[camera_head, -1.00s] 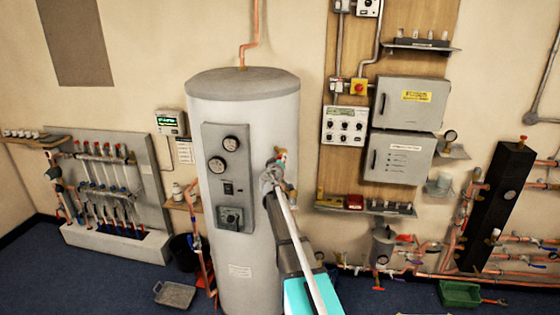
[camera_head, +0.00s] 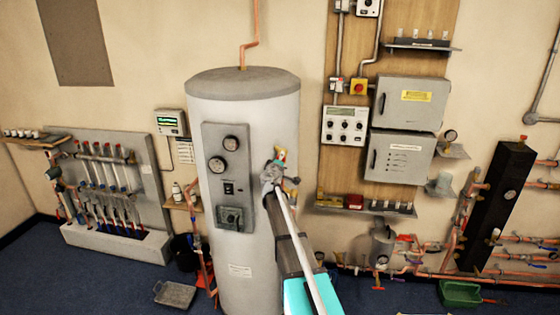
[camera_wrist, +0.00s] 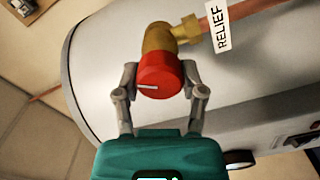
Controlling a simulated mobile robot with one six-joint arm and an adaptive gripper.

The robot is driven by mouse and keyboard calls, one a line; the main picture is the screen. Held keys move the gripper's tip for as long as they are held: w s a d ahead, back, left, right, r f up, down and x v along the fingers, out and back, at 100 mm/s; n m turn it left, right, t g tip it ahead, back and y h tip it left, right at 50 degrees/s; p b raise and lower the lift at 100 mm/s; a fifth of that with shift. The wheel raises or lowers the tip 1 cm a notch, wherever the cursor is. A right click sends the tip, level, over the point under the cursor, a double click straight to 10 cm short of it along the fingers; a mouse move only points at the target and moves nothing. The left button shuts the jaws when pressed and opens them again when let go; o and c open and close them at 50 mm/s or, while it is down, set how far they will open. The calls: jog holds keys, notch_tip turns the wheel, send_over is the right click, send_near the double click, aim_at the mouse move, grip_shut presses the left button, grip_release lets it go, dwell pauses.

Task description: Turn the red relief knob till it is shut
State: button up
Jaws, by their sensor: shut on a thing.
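The red relief knob (camera_wrist: 160,75) sits on the end of a brass valve body (camera_wrist: 160,38) on the side of the grey cylinder (camera_wrist: 95,60). A white tag reading RELIEF (camera_wrist: 220,27) hangs on the copper pipe beside it. A pale line on the knob's face lies nearly level in the wrist view. My gripper (camera_wrist: 163,88) has one finger on each side of the knob and is shut on it. In the head view my gripper (camera_head: 270,178) is at the cylinder's right side, and the knob is mostly hidden there.
The cylinder (camera_head: 255,255) carries a grey panel (camera_head: 228,178) with gauges left of my gripper. Grey boxes (camera_head: 402,157) hang on a wooden board to the right. A shelf (camera_head: 365,207) with small items is below them.

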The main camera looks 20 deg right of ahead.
jog(key=n, duration=0.7)
jog(key=shift+f, duration=0.1)
dwell(0.5)
jog(key=o, duration=1.1)
jog(key=shift+o, duration=0.2)
jog(key=shift+a, duration=0.1)
jog(key=v, duration=1.2)
